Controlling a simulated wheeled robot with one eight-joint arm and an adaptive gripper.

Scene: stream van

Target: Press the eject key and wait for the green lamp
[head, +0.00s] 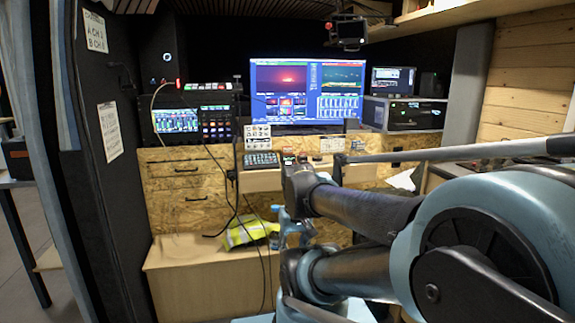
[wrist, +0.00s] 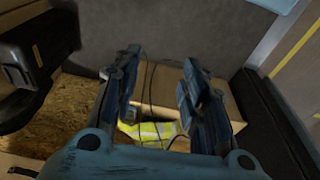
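My gripper (wrist: 158,75) shows in the wrist view with its two fingers apart and nothing between them. Beyond the fingers are a pale wooden box and a yellow vest, well away from them. In the head view my arm crosses the right half and hides part of the desk; I cannot make out the gripper clearly there. No eject key can be told apart at this size. Small devices (head: 289,155) stand on the desk ledge beside a keyboard (head: 261,160). A rack unit (head: 410,114) at the right shows small green lights, but I cannot tell whether any is the lamp.
A large monitor (head: 306,92) stands behind the desk, with a switcher panel (head: 176,121) to its left. Cables (head: 237,205) hang over the desk front. A yellow vest (head: 248,231) lies on a low wooden box (head: 195,262). A dark door panel (head: 108,185) bounds the left.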

